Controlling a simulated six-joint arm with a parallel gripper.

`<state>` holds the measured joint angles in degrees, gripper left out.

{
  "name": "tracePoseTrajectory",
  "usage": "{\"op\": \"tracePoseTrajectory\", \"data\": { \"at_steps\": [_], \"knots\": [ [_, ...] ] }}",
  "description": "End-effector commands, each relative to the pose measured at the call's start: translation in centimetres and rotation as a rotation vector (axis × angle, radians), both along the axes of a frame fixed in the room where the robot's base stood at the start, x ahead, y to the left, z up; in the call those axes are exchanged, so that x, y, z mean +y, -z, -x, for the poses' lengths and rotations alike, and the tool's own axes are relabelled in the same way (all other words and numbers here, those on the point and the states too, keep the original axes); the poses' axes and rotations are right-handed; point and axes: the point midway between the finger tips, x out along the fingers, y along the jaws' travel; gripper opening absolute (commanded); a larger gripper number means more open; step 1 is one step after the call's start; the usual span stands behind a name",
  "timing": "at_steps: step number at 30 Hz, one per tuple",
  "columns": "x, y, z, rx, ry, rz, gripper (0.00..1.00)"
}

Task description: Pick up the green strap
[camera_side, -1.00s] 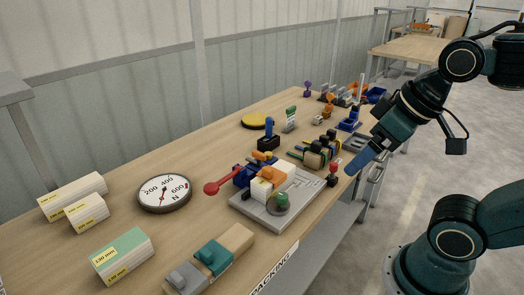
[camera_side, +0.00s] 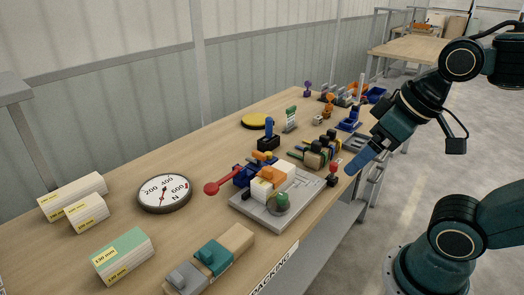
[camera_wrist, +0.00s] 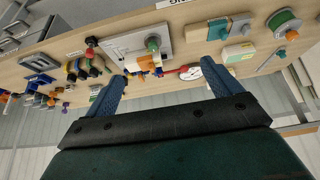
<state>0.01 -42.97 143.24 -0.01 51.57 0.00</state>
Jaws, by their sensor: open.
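Several strap-like rolls with dark bands and coloured ends (camera_side: 318,152) lie in a row near the middle of the bench. A green end shows at the row's left, but I cannot tell for sure that it is the green strap. The row also shows at the left in the wrist view (camera_wrist: 86,66). My gripper (camera_side: 360,161) hangs in the air near the bench's right edge, apart from the row. In the wrist view its two blue fingers are wide apart with nothing between them (camera_wrist: 162,86).
A grey plate (camera_side: 247,209) holds white and orange blocks and a green knob. A red-tipped lever (camera_side: 211,188), a round dial (camera_side: 164,193), a yellow disc (camera_side: 254,121) and label boxes (camera_side: 122,256) stand around it. Small coloured fixtures crowd the bench's far end. Bare wood lies along the back left.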

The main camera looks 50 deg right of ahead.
Motion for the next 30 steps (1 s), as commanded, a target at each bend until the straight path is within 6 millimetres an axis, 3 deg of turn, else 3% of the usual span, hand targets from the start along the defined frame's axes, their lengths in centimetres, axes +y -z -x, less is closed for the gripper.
{"op": "tracePoseTrajectory", "data": {
  "at_steps": [14,16,30],
  "knots": [
    [0.0,0.0,0.0,0.000,0.000,0.000,0.90],
    [0.0,0.0,0.0,0.000,0.000,0.000,1.00],
    [-0.4,-0.7,-1.2,0.018,-0.042,0.034,1.00]
  ]
}}
